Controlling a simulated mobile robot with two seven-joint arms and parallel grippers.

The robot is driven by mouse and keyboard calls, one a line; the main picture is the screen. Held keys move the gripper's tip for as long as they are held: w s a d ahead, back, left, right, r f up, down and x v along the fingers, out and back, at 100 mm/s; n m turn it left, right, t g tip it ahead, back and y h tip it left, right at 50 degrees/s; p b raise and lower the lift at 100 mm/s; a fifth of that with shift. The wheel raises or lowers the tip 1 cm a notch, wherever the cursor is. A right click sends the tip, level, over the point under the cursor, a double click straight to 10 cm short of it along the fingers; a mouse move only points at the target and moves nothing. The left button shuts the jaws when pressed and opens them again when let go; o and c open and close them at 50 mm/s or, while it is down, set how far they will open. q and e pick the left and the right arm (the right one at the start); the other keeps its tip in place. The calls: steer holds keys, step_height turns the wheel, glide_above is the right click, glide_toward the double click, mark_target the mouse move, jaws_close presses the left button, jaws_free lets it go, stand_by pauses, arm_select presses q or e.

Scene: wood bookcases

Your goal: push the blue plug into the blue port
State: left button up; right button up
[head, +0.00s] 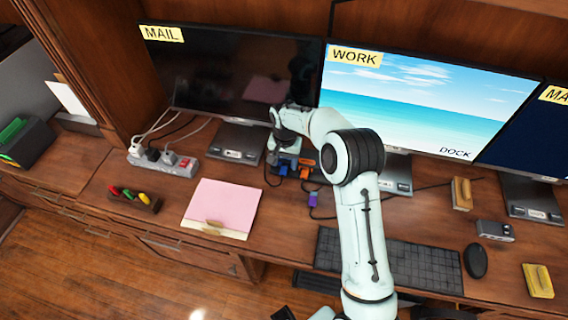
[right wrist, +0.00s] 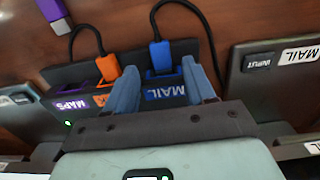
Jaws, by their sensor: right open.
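In the right wrist view, the blue plug (right wrist: 160,54) is on a black cable, its end at the blue port (right wrist: 152,73) above the "MAIL" label on the dark dock. I cannot tell how deep the plug sits. My right gripper (right wrist: 159,68) is open, its two bluish fingers on either side of the blue port and plug, with gaps visible. In the head view, my right gripper (head: 284,148) is just behind the blue plug (head: 283,170), over the dock. The blue port is hard to make out there. My left gripper is not in view.
An orange plug (right wrist: 108,66) is beside the blue one at the dock. A purple plug (head: 313,199) lies on the desk in front. Monitors stand behind; a pink folder (head: 222,206) lies left and a keyboard (head: 400,262) front right. A power strip (head: 164,161) is at left.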

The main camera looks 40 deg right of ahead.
mark_target(284, 167)
step_height(284, 167, up, 12)
steer(key=shift+w+f+p, duration=0.15)
steer(key=shift+f+p, duration=0.1)
steer(key=shift+p, duration=0.15)
steer(key=shift+a, duration=0.1)
